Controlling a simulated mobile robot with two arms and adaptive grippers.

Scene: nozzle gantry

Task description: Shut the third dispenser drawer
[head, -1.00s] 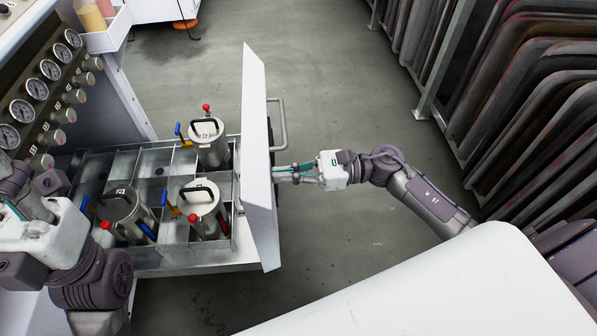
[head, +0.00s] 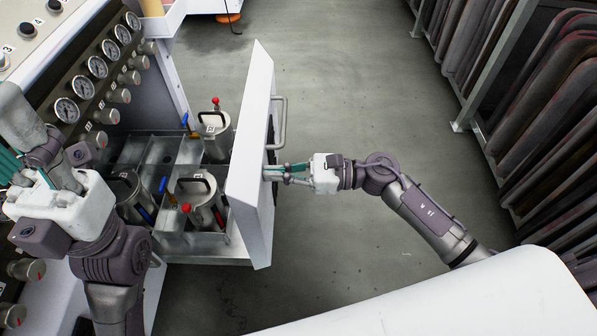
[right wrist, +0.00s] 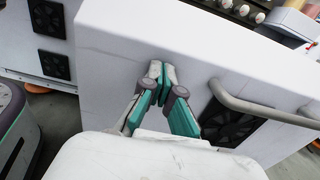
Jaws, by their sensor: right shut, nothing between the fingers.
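The open dispenser drawer has a tall white front panel (head: 248,165) with a bar handle (head: 279,122). It stands out from the machine, its metal tray (head: 190,245) divided into compartments that hold several lidded steel canisters (head: 196,188). My right gripper (head: 267,173) is shut and empty, its fingertips at the outer face of the panel. In the right wrist view the fingertips (right wrist: 160,72) meet the white face left of the handle (right wrist: 262,108). My left gripper (head: 18,168) is by the machine at the left; its fingers are partly cut off by the frame edge.
The machine's panel of gauges (head: 97,67) and knobs rises at the left. A rack of dark screens (head: 560,130) stands at the right.

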